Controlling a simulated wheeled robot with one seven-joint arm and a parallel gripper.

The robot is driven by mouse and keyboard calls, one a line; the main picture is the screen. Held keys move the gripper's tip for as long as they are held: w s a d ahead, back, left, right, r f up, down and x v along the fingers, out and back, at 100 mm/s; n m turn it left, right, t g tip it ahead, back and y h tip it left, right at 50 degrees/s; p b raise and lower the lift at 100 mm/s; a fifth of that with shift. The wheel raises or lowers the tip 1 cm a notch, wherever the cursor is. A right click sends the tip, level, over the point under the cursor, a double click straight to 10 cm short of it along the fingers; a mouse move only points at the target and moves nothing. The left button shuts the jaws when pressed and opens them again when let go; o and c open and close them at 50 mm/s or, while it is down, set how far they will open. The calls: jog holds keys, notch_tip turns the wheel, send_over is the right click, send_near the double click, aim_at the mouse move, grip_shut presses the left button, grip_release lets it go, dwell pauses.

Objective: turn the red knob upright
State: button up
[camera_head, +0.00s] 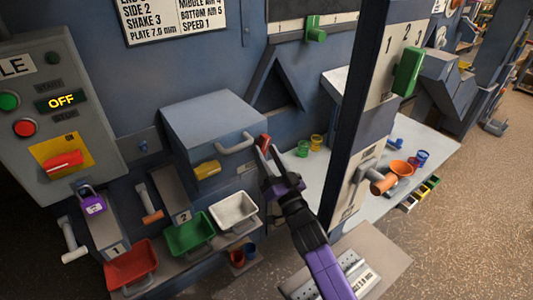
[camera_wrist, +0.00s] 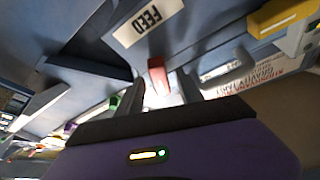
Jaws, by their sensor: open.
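A small red knob (camera_head: 264,141) sits on the blue machine's wall, right of the grey handle. In the wrist view the red knob (camera_wrist: 157,76) lies between the fingers, beneath a white FEED label (camera_wrist: 147,21). It appears tilted in the head view, but its exact angle is hard to tell. My gripper (camera_head: 268,151) is open at the knob, with a finger on each side of it in the wrist view (camera_wrist: 161,84). I cannot tell whether either finger touches it. The fingers partly hide the knob in the head view.
A grey handle (camera_head: 235,144) and a yellow block (camera_head: 207,169) are close to my gripper's left. A dark post (camera_head: 350,100) stands to its right. Red (camera_head: 130,264), green (camera_head: 190,234) and white (camera_head: 234,209) trays sit below left. The control panel has another red handle (camera_head: 63,161).

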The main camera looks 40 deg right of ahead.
jog(key=d+v, duration=0.1)
jog(key=v, duration=0.6)
jog(key=shift+a+b, duration=0.45)
jog(key=shift+s, duration=0.15)
jog(key=shift+c, duration=0.2)
